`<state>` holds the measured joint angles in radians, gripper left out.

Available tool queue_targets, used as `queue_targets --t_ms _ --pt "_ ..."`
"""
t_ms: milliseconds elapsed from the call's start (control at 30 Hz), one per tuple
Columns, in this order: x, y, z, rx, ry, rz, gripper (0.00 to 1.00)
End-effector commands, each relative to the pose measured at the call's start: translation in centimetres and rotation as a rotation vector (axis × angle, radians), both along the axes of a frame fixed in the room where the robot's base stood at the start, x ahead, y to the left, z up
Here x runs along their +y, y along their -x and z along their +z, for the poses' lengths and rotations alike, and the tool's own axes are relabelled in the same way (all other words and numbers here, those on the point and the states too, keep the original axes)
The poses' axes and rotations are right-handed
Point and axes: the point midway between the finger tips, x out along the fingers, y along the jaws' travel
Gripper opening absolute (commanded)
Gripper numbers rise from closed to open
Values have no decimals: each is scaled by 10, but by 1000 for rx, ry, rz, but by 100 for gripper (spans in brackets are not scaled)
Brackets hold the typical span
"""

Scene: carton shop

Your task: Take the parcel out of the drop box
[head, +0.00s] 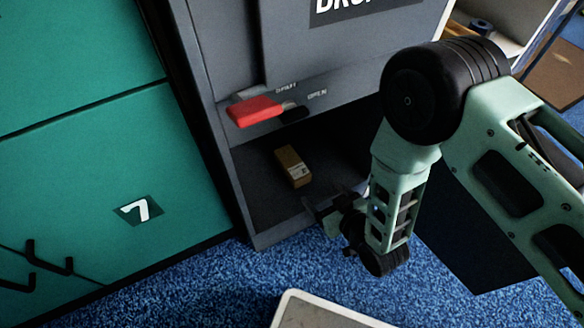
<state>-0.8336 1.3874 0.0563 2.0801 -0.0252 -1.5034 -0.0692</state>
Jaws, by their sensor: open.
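The drop box (240,192) is a dark grey cabinet with part of the word "DROP" on its upper panel. Its lower compartment stands open at the front. A small brown parcel (291,166) with a white label lies on the compartment floor, towards the left. My gripper (312,207) is at the front of the compartment, to the lower right of the parcel and apart from it. It is open, with nothing seen between its fingers. My arm hides the right part of the compartment.
A red handle (254,111) sticks out above the opening, beside small lettering. Teal lockers (85,190), one marked 7, stand to the left, with black hooks (30,268) low down. Blue carpet (180,290) covers the floor. A shelf (510,22) stands at the upper right.

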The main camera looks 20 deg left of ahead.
Motion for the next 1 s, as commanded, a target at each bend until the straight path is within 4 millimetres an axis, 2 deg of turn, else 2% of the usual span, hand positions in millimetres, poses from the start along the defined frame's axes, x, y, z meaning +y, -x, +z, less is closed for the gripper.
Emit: queue_targets --t_ms 33,400,667,1000 --pt "9 -7 -10 -4 -3 0 78" --pt "61 -49 -36 -1 -1 0 78" --pt "74 -59 -40 1 0 -1 78" --pt "104 -81 -51 -1 -1 -1 78"
